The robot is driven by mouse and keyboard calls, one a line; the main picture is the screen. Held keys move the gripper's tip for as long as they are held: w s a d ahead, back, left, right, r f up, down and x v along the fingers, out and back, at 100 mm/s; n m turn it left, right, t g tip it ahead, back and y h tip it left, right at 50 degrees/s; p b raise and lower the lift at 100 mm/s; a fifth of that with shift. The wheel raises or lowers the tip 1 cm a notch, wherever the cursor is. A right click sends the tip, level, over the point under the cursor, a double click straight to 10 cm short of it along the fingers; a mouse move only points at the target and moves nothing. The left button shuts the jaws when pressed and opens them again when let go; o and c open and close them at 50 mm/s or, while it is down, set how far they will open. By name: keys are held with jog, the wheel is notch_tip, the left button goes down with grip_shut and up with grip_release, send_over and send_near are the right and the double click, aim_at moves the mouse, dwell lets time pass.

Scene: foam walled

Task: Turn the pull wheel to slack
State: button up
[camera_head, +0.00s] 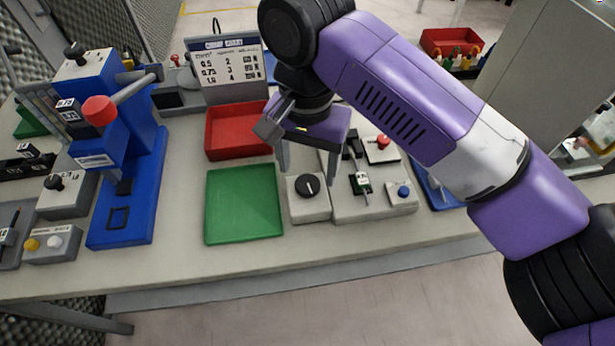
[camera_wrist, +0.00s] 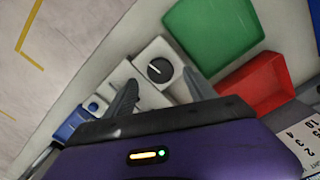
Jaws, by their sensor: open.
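The pull wheel appears to be the black round knob (camera_head: 307,185) with a white pointer line, on top of a small light-grey box (camera_head: 309,207). In the wrist view the knob (camera_wrist: 159,70) lies ahead of the fingers, its pointer line slanting. Its scale markings are too small to read. My gripper (camera_head: 309,165) is open above the box, fingers pointing down, with nothing between them. In the wrist view my gripper (camera_wrist: 160,92) has one finger on each side of the box's near part. The fingers look apart from the knob.
A green tray (camera_head: 243,205) and red tray (camera_head: 232,131) lie left of the knob box. A grey panel (camera_head: 374,206) with a red knob, a small switch and a blue button stands close on its right. A blue press (camera_head: 127,190) stands farther left. The front table strip is clear.

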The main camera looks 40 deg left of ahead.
aim_at(308, 183)
jog(key=shift+f, duration=2.2)
jog(key=shift+c, duration=0.2)
jog(key=c, duration=1.3)
